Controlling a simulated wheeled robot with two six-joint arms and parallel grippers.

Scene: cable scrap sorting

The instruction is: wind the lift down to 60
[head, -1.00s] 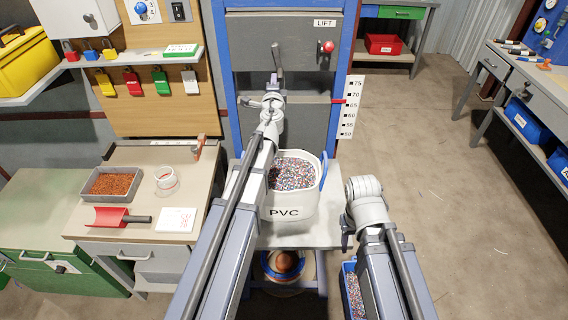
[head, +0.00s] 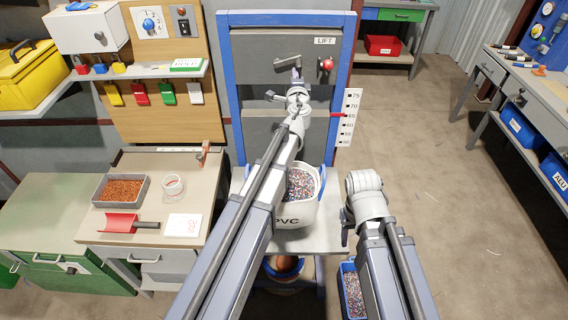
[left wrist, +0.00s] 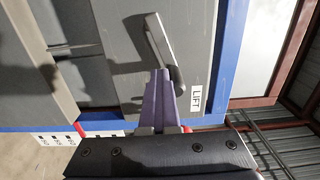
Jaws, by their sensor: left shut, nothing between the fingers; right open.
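The lift crank (head: 288,62) is a grey handle on the grey panel below the LIFT label (head: 325,41). It points left in the head view and also shows in the left wrist view (left wrist: 160,48). My left gripper (head: 296,78) is shut and empty, its fingertips (left wrist: 163,78) close to the crank; I cannot tell whether they touch. A red pointer (head: 338,115) stands at about 65 on the white scale (head: 349,120). A white PVC bin (head: 296,214) with mixed granules stands on the lift platform (head: 320,238), partly hidden by my left arm. My right gripper (head: 345,222) is open, low at right.
A red knob (head: 327,64) sits right of the crank. A blue bin (head: 352,292) of granules is low beside my right arm. The bench at left holds a tray (head: 120,190), a red scoop (head: 118,223) and a jar (head: 172,186). Floor at right is largely clear.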

